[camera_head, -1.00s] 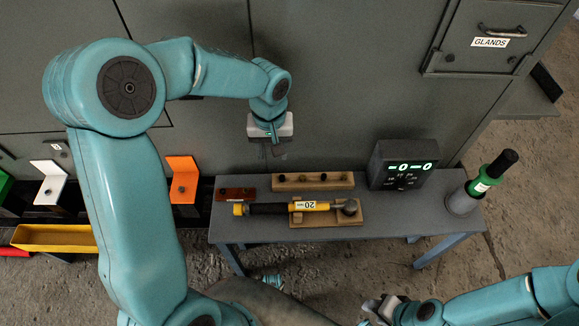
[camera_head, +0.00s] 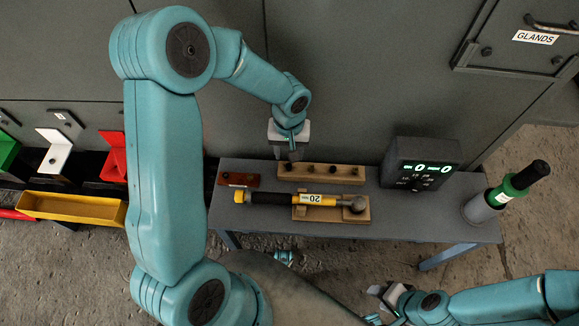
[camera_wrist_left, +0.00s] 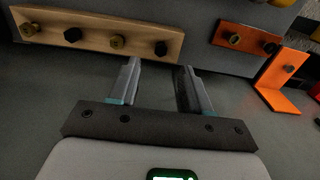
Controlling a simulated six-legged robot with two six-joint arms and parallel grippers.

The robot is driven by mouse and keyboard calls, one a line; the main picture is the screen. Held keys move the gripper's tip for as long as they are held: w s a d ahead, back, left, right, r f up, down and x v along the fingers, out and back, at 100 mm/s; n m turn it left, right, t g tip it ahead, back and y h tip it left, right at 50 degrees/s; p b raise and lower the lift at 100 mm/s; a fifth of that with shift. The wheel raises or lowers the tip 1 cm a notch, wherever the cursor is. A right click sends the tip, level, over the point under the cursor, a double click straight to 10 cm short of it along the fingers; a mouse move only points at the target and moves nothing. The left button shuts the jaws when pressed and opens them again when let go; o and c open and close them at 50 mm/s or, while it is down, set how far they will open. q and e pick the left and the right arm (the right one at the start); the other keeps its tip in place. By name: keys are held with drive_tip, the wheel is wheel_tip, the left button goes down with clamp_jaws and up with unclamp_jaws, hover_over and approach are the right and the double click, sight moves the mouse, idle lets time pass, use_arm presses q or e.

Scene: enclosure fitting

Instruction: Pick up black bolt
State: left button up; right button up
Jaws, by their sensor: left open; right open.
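Black bolts stand with brass ones in a wooden block. In the left wrist view one black bolt (camera_wrist_left: 161,48) sits at the block's right end, and another black bolt (camera_wrist_left: 72,35) is further left. The block (camera_wrist_left: 95,22) also shows in the head view (camera_head: 350,174). A red-orange block (camera_wrist_left: 240,29) holds a brass bolt and a black bolt (camera_wrist_left: 270,47). My left gripper (camera_wrist_left: 160,68) is open and empty, its fingers pointing toward the wooden block's right end. In the head view it hangs by the block's left part. My right gripper (camera_head: 385,300) is low, in front of the table.
A yellow-and-black tool (camera_head: 300,199) marked 20 lies across a wooden cradle in front of the block. A dark display box (camera_head: 410,165) and a green bottle-like tool (camera_head: 515,185) stand at the right. The yellow tray (camera_head: 70,208) is at the left.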

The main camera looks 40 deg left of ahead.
sight(289, 165)
use_arm(q)
drive_tip(key=f, duration=0.2)
drive_tip(key=f+b, duration=0.1)
drive_tip(key=f, duration=0.2)
drive_tip(key=shift+s+f+b, duration=0.2)
drive_tip(key=shift+f+b, duration=0.1)
drive_tip(key=shift+f, duration=0.05)
drive_tip(key=shift+r, duration=0.1)
drive_tip(key=shift+d, duration=0.1)
clamp_jaws()
